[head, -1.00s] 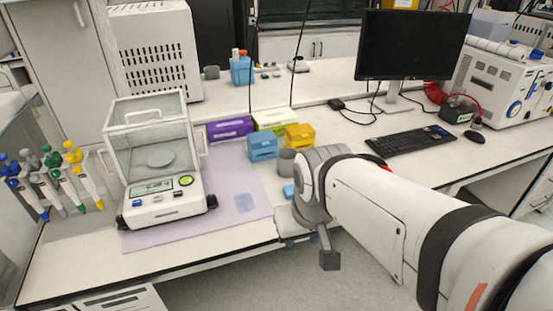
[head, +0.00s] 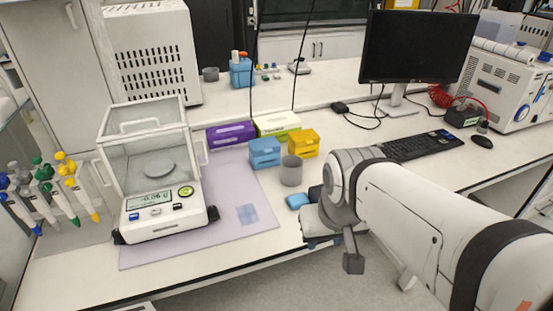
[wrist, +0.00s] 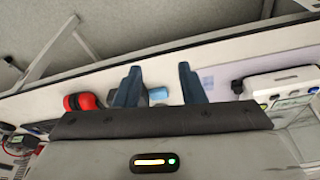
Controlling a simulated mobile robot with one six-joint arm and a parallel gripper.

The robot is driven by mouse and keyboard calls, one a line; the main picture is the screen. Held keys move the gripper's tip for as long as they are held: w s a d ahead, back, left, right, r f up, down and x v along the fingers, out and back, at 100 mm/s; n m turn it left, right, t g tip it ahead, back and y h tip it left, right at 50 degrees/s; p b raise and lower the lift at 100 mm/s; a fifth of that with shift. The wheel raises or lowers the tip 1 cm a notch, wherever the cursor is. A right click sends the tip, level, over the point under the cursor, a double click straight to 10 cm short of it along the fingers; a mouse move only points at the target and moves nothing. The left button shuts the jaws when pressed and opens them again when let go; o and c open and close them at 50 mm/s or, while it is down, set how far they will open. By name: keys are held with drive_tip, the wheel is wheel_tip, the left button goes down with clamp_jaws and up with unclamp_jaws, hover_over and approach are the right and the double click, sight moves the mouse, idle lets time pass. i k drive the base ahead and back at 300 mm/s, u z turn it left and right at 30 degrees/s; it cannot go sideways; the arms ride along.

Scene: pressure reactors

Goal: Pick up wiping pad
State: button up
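A small light-blue pad (head: 298,201) lies on the white bench, right of the lilac mat, beside my arm's end in the head view; I take it as the wiping pad. In the head view my arm hides most of the gripper. A flat, pale-blue translucent square (head: 247,214) lies on the mat (head: 222,173).
A grey cup (head: 291,171) stands behind the pad, near blue (head: 265,152) and yellow (head: 303,143) boxes. A balance (head: 160,212) stands left on the mat. A red-and-black object (wrist: 82,102) lies near the fingers in the wrist view. The bench's front edge is close.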

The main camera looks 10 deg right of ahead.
sight(295, 202)
drive_tip(key=i, duration=0.4)
drive_tip(key=z, duration=1.4)
drive_tip(key=k, duration=0.55)
drive_tip(key=u, duration=0.25)
drive_tip(key=i, duration=0.45)
drive_tip(key=z, duration=0.1)
